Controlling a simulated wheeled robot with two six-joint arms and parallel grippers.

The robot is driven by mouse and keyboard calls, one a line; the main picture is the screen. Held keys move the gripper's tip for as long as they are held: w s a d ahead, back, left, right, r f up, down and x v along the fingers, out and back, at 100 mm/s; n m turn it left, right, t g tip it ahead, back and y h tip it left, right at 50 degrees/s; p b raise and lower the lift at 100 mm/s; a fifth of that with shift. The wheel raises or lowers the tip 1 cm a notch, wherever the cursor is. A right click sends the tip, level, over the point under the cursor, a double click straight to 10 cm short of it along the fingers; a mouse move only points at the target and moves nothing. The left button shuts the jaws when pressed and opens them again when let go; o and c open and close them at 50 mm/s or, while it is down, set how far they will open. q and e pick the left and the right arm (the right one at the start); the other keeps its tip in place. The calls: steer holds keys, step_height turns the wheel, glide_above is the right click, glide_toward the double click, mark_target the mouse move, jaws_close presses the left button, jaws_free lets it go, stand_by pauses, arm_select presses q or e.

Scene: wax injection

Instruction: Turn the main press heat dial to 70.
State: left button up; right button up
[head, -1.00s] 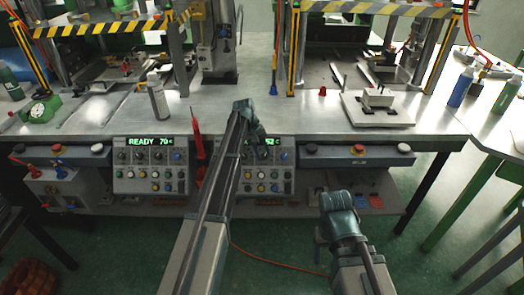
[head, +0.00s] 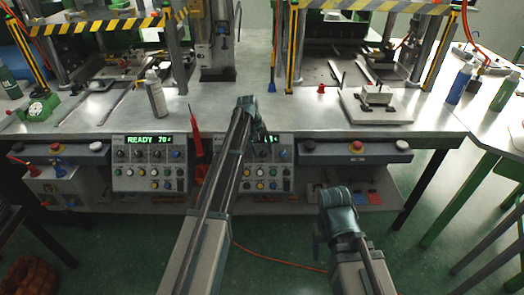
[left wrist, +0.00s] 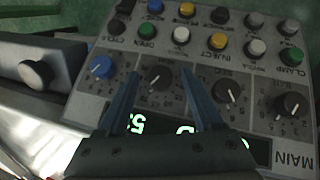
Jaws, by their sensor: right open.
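The main press control panel (left wrist: 255,85), labelled MAIN, fills the left wrist view upside down; in the head view it is the right-hand panel (head: 268,176), partly behind my left arm. My left gripper (left wrist: 162,88) has its two fingers apart, one on each side of a black dial (left wrist: 156,79) with a white pointer mark. Gaps show between fingers and dial; contact cannot be told. Its green display (left wrist: 138,122) is partly covered by the gripper, so the full reading is hidden. My right gripper (head: 335,205) is open and empty, low in front of the bench.
Other black dials (left wrist: 228,92) and a blue knob (left wrist: 102,67) flank the dial, with several coloured buttons beyond. Another panel (head: 150,178) at left reads READY 70. A red-handled tool (head: 195,130) stands between the panels. An orange cable (head: 270,258) lies on the floor.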

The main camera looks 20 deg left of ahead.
arm_select(q)
steer(key=shift+r, duration=0.1)
steer(key=p+v, duration=1.3)
steer(key=shift+r, duration=0.3)
steer(key=shift+a, duration=0.15)
steer(key=s+d+m+y, duration=0.1)
steer(key=s+d+m, duration=0.2)
steer(key=s, duration=0.9)
steer(key=s+d+m+y, duration=0.1)
steer(key=s+d+m, duration=0.2)
steer(key=s+d, duration=0.7)
steer(key=s+d+m+g+y, duration=0.1)
steer(key=s+d+m, duration=0.2)
steer(key=s+d, duration=0.4)
steer(key=s, duration=0.7)
steer(key=shift+d+f+y, duration=0.25)
steer(key=shift+y, duration=0.05)
